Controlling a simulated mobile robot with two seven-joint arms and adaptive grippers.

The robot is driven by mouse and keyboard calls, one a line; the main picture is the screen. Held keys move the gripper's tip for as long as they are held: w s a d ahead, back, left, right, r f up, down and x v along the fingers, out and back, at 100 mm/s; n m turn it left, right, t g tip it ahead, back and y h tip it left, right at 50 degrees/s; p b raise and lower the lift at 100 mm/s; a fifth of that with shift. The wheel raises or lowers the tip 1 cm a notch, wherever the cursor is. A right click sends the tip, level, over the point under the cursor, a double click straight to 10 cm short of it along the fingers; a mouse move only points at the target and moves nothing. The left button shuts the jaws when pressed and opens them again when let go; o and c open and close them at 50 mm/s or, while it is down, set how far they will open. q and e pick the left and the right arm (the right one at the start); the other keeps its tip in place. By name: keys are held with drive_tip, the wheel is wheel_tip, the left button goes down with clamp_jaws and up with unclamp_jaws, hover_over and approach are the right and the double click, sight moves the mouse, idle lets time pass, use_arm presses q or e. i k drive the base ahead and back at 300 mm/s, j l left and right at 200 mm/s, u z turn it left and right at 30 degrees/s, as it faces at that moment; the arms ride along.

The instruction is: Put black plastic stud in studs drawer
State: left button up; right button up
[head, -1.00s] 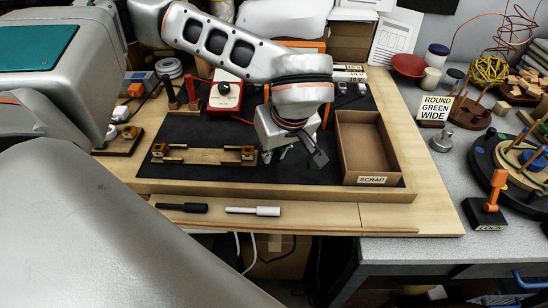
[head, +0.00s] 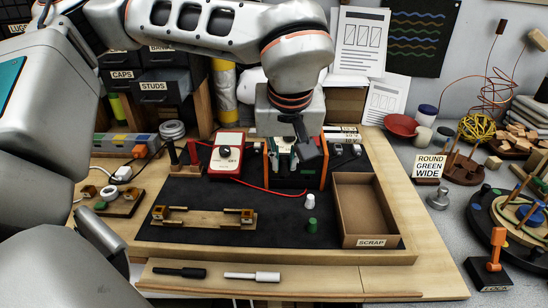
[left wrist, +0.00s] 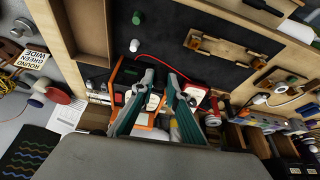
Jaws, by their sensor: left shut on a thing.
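The fingers also show in the left wrist view (left wrist: 160,82). A green stud (head: 312,226) and a white stud (head: 310,201) stand on the mat. My right gripper is not in view.
A SCRAP tray (head: 340,207) stands right of the mat. A wooden fixture (head: 200,220) sits front left. Black and white pens lie along the front ledge. The middle of the mat is mostly clear.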

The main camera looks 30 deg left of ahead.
sight(174, 97)
drive_tip(key=k+j, duration=0.15)
drive_tip(key=j, duration=0.2)
drive_tip(key=k+j, duration=0.15)
drive_tip(key=j, duration=0.2)
drive_tip(key=k+j, duration=0.15)
drive_tip(key=j, duration=0.15)
drive_tip(key=k+j, duration=0.15)
drive_tip(key=j, duration=0.2)
